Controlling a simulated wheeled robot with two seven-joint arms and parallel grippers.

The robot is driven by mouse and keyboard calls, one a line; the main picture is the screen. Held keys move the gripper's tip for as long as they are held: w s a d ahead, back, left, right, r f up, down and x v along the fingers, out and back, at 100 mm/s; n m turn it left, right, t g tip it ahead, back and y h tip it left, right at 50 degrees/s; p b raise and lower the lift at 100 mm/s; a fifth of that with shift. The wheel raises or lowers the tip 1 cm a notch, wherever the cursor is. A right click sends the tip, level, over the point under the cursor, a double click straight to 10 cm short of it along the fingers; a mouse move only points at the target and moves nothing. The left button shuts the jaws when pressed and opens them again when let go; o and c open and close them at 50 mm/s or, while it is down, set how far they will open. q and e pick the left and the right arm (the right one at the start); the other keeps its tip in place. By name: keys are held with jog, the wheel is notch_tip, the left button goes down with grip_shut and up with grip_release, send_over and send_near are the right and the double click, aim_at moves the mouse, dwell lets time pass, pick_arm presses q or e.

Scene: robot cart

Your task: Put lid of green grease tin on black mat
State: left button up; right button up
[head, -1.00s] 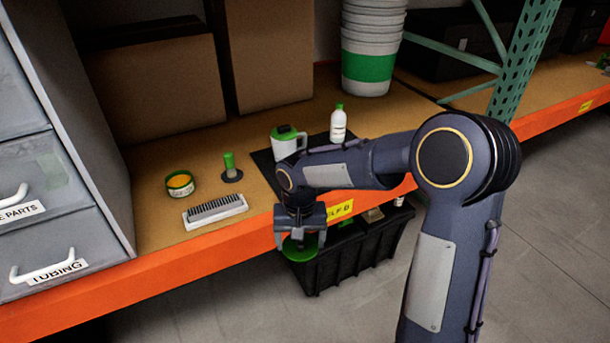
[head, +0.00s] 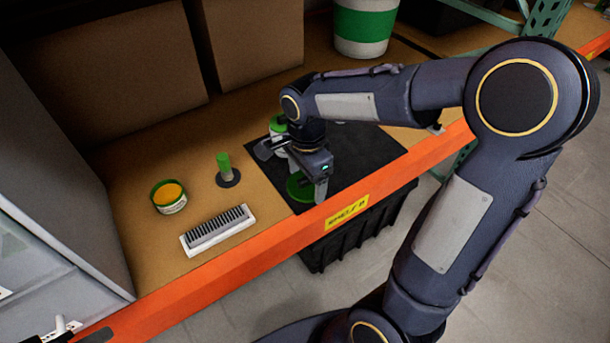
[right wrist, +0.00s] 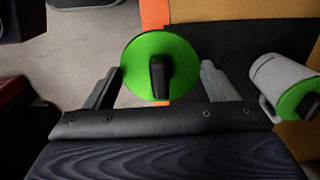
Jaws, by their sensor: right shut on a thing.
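My right gripper (head: 296,172) is shut on the green lid (head: 297,188), with a finger at each side of its rim. In the right wrist view the lid (right wrist: 143,68) is a green disc with a black knob, between the fingers (right wrist: 160,85). The lid is over the front left part of the black mat (head: 365,150); I cannot tell whether it touches. The green grease tin (head: 168,197) stands open on the shelf at left, showing orange grease. Dark parts at the bottom left edge may be my left gripper; its jaws are not clear.
A white mug with a green lid (right wrist: 285,85) stands on the mat close to my right gripper, mostly hidden in the head view. A brush (head: 218,230) and a green-handled stamp-like item (head: 225,170) lie left. The orange shelf edge (head: 240,262) runs in front, above a black crate (head: 350,240).

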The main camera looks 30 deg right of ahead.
jog(key=w+d+f, duration=0.1)
jog(key=w+f, duration=0.1)
jog(key=w+d+f, duration=0.1)
jog(key=w+f, duration=0.1)
jog(key=w+d+f, duration=0.2)
jog(key=w+f, duration=0.1)
jog(key=shift+w+d+f, duration=0.1)
jog(key=shift+f, duration=0.3)
notch_tip(320, 180, down, 3)
jog(key=shift+r, duration=0.1)
jog(key=o, duration=0.9)
jog(key=shift+o, duration=0.2)
